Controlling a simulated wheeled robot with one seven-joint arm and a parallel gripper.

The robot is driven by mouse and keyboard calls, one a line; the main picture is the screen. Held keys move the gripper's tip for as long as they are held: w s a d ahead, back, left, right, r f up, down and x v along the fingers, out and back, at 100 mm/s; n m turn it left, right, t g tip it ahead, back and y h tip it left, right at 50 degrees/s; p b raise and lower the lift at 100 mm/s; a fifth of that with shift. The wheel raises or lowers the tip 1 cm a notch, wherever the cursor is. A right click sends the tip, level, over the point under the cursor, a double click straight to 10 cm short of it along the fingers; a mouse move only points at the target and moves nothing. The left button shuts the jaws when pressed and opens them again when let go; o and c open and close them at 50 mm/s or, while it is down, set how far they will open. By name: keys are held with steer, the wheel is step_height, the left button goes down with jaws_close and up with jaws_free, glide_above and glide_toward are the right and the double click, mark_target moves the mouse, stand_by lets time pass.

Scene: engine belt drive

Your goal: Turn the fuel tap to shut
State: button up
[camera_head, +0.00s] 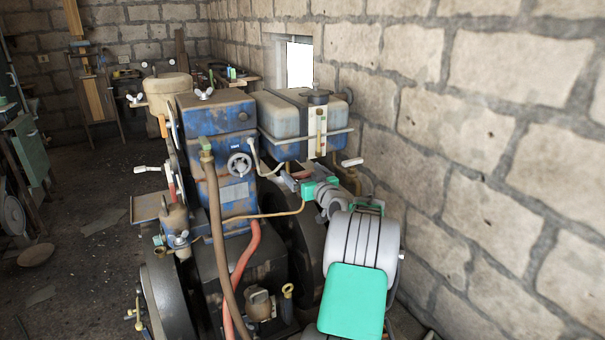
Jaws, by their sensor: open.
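The fuel tank (283,117), blue below and pale above, sits on the engine beside the stone wall. I cannot pick out the fuel tap for certain. A small pale lever (352,162) on a brass-coloured fitting (353,181) shows to the right below the tank. A pale pipe (256,162) curves below the tank's left side. My gripper (290,180) is open below the tank, at the end of my grey and green arm. Its fingertips are small and partly lost among the parts there. I cannot tell whether it touches anything.
The blue engine block (218,150) with a round handwheel (239,164) stands left of the tank. A brown hose (217,235) and a red hose (243,280) run down its front. The stone wall (470,160) closes off the right side. Open floor (85,255) lies at left.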

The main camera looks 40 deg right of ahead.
steer(key=b+v, duration=0.2)
steer(key=v, duration=0.5)
steer(key=shift+s, duration=0.35)
